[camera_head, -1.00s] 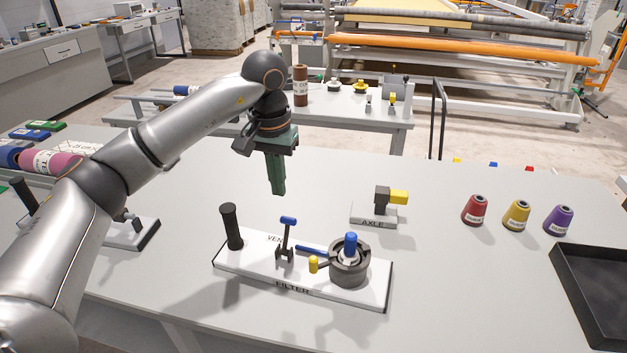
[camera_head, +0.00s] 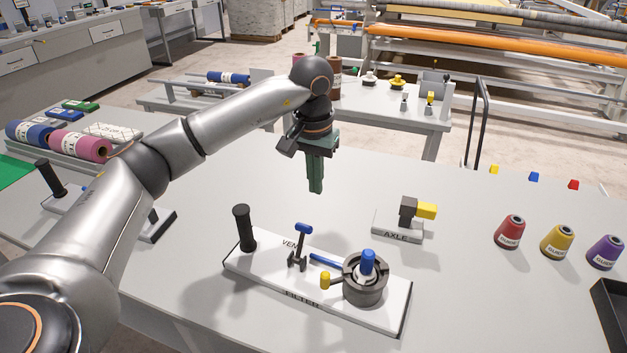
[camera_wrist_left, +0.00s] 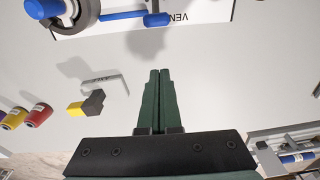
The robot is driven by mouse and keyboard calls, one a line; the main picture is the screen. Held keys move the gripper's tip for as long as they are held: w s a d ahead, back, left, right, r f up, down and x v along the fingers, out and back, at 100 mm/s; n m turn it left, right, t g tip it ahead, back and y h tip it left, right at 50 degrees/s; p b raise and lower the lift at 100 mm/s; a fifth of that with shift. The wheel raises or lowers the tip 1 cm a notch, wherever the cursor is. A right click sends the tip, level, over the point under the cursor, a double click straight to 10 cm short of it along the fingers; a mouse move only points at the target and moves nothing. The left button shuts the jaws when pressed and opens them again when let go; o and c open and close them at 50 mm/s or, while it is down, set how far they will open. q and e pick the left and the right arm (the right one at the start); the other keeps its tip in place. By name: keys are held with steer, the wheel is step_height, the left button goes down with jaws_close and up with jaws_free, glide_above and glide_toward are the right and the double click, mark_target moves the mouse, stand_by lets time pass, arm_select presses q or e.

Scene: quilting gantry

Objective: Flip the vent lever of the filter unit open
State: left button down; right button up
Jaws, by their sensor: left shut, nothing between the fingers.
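The filter unit (camera_head: 262,268) is a white board on the table, with VENT and FILTER printed on it. The vent lever (camera_head: 303,229) has a blue knob and stands upright from a dark bracket near the board's middle. Its blue end also shows at the top of the left wrist view (camera_wrist_left: 157,19). A dark round housing (camera_head: 365,288) with a blue cap sits at the board's right end. My left gripper (camera_head: 316,190) is green, shut and empty, pointing down above the table behind the lever, apart from it. It also shows in the left wrist view (camera_wrist_left: 158,72). My right gripper is not in view.
A black upright handle (camera_head: 244,228) stands at the board's left end. The axle block (camera_head: 408,210) stands behind and right of the unit. Red (camera_head: 509,232), yellow (camera_head: 557,241) and purple (camera_head: 605,252) cones stand further right. A black tray (camera_head: 606,310) is at the right edge.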

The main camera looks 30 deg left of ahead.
mark_target(301, 242)
arm_select(q)
steer(key=shift+s+d+f+p, duration=0.1)
steer(key=shift+s+f+p, duration=0.2)
steer(key=shift+s+f, duration=0.5)
steer(key=shift+s+d+f+p, duration=0.1)
steer(key=shift+s+f+p, duration=0.25)
steer(key=shift+f, duration=0.8)
steer(key=shift+s+d+f+p, duration=0.1)
steer(key=shift+s+f+p, duration=0.3)
steer(key=shift+f, duration=0.6)
steer(key=shift+a, duration=0.1)
